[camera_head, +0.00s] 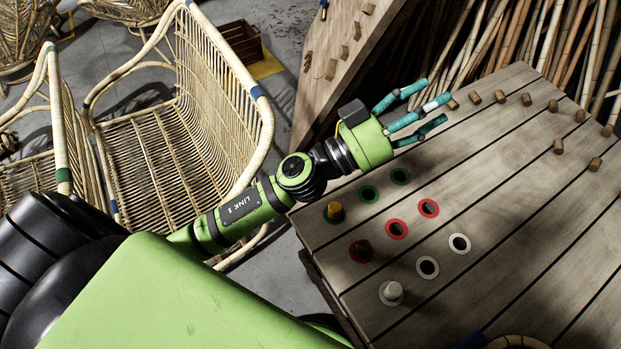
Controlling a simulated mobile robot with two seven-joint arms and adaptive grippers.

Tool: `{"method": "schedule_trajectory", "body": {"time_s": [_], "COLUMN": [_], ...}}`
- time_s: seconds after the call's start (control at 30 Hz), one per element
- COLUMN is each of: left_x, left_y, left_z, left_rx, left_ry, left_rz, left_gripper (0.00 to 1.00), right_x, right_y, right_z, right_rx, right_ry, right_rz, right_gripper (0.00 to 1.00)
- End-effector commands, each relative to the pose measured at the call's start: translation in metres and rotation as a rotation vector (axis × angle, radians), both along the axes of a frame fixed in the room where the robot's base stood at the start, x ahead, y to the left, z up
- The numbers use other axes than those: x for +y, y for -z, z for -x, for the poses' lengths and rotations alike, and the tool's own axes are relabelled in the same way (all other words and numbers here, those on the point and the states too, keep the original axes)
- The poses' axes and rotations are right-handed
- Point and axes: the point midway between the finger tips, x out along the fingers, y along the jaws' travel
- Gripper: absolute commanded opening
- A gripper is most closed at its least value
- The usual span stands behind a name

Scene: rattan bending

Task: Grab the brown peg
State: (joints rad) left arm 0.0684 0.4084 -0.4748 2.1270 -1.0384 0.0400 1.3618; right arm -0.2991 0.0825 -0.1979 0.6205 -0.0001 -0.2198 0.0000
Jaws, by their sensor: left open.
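Several small brown pegs stand on the slatted wooden table (470,230), towards its far side; one brown peg (453,104) is close to my left gripper, others (500,96) (558,146) spread to the right. My left gripper (437,100) is over the table's far left edge, its teal fingers spread and empty. Its fingertips appear right beside the nearest brown peg; whether they touch it I cannot tell. A yellow-brown peg (334,209) sits in a green-ringed hole, closer to me. My right gripper is out of view.
A rattan chair (160,150) is at left. A second wooden board (345,60) and rattan poles (530,45) are behind.

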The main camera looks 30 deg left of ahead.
Motion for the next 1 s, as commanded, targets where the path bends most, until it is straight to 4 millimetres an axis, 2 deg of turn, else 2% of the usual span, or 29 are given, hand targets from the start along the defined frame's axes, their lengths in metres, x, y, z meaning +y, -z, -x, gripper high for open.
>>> {"method": "schedule_trajectory", "body": {"time_s": [0.03, 0.13, 0.2, 0.27, 0.3, 0.37, 0.43, 0.5, 0.57, 0.6, 0.7, 0.8, 0.9, 1.0], "left_x": [-0.022, -0.058, -0.071, -0.072, -0.066, -0.049, -0.017, 0.024, 0.061, 0.085, 0.134, 0.166, 0.180, 0.184], "left_y": [0.001, 0.024, 0.054, 0.085, 0.108, 0.142, 0.178, 0.204, 0.218, 0.223, 0.228, 0.226, 0.228, 0.237], "left_z": [0.009, 0.031, 0.044, 0.051, 0.053, 0.053, 0.048, 0.040, 0.033, 0.029, 0.022, 0.019, 0.018, 0.019], "left_rx": [-0.032, -0.023, 0.038, 0.125, 0.199, 0.333, 0.514, 0.705, 0.860, 0.955, 1.143, 1.260, 1.317, 1.330], "left_ry": [0.127, 0.380, 0.529, 0.629, 0.676, 0.716, 0.712, 0.653, 0.573, 0.510, 0.354, 0.238, 0.182, 0.170], "left_rz": [-0.063, -0.227, -0.376, -0.521, -0.623, -0.783, -0.963, -1.122, -1.232, -1.292, -1.392, -1.442, -1.459, -1.463], "left_gripper": [0.56, 0.56, 0.56, 0.56, 0.56, 0.56, 0.56, 0.56, 0.56, 0.56, 0.56, 0.56, 0.56, 0.56], "right_x": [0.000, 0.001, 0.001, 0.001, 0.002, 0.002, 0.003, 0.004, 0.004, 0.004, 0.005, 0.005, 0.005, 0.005], "right_y": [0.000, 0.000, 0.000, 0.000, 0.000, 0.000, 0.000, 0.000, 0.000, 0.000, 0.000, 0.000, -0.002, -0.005], "right_z": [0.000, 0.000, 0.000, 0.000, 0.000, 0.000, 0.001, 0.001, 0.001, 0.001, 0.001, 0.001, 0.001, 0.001], "right_rx": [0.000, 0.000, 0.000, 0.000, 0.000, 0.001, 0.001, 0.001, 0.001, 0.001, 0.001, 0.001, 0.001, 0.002], "right_ry": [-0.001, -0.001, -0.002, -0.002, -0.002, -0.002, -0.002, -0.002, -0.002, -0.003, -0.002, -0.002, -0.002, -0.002], "right_rz": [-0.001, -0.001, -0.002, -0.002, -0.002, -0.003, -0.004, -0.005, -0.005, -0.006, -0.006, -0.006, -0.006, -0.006], "right_gripper": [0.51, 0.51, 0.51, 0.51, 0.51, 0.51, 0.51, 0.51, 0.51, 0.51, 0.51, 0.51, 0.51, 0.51]}}
